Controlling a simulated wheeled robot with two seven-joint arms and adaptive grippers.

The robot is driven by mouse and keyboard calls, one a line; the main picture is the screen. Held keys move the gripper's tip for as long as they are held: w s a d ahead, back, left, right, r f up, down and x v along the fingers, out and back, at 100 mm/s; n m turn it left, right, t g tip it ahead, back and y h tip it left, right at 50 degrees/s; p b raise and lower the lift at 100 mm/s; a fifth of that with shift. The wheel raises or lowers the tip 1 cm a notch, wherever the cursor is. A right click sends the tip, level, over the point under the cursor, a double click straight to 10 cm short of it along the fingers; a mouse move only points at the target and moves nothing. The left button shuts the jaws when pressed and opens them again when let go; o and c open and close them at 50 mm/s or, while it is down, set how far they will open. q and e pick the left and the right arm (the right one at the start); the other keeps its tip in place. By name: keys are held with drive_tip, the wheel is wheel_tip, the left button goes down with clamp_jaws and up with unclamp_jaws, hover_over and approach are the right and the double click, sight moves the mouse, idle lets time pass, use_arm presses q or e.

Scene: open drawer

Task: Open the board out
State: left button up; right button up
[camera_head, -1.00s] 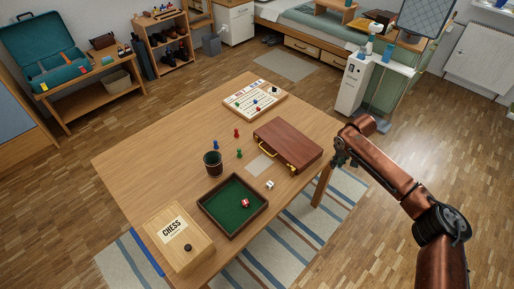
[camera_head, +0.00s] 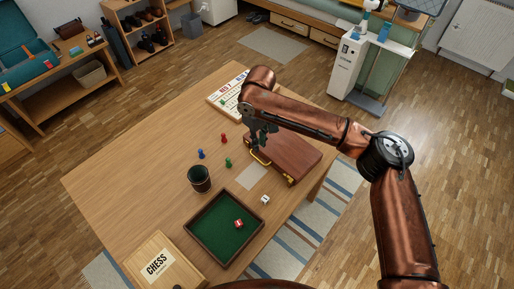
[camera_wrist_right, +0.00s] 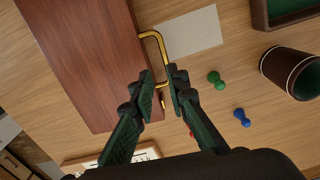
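The closed brown wooden board case (camera_head: 297,156) lies flat on the table, its brass handle (camera_head: 259,157) on the left side. My right gripper (camera_head: 258,143) is over that handle side and hides part of the case. In the right wrist view the case (camera_wrist_right: 85,50) fills the upper left. My right gripper's fingers (camera_wrist_right: 163,75) stand a little apart, with the brass handle (camera_wrist_right: 152,35) showing between and beyond them. I cannot tell whether they touch it. My left gripper is not in view.
Near the case are a white die (camera_head: 265,199), a dark cup (camera_head: 200,179), several coloured pawns (camera_head: 228,162) and a green-lined tray (camera_head: 189,222). A chess box (camera_head: 150,262) is at the front, a game board (camera_head: 222,97) behind. The table's left part is clear.

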sight(257, 158)
drive_tip(key=shift+s+a+f+b, duration=0.1)
drive_tip(key=shift+s+f+b, duration=0.2)
drive_tip(key=shift+f, duration=0.2)
drive_tip(key=shift+s+a+f+b, duration=0.15)
drive_tip(key=shift+s+f, duration=0.15)
drive_tip(key=shift+f, duration=0.2)
drive_tip(key=f, duration=0.2)
drive_tip(key=w+f+b, duration=0.1)
drive_tip(key=shift+a+f, duration=0.1)
drive_tip(key=shift+f, duration=0.3)
drive_tip(key=shift+s+f, duration=0.25)
drive_tip(key=shift+f, duration=0.25)
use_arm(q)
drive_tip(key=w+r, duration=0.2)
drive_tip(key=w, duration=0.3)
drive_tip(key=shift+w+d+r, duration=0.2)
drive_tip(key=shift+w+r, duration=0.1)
use_arm(e)
drive_tip(key=shift+r, duration=0.1)
clamp_jaws()
drive_tip(key=shift+r, duration=0.1)
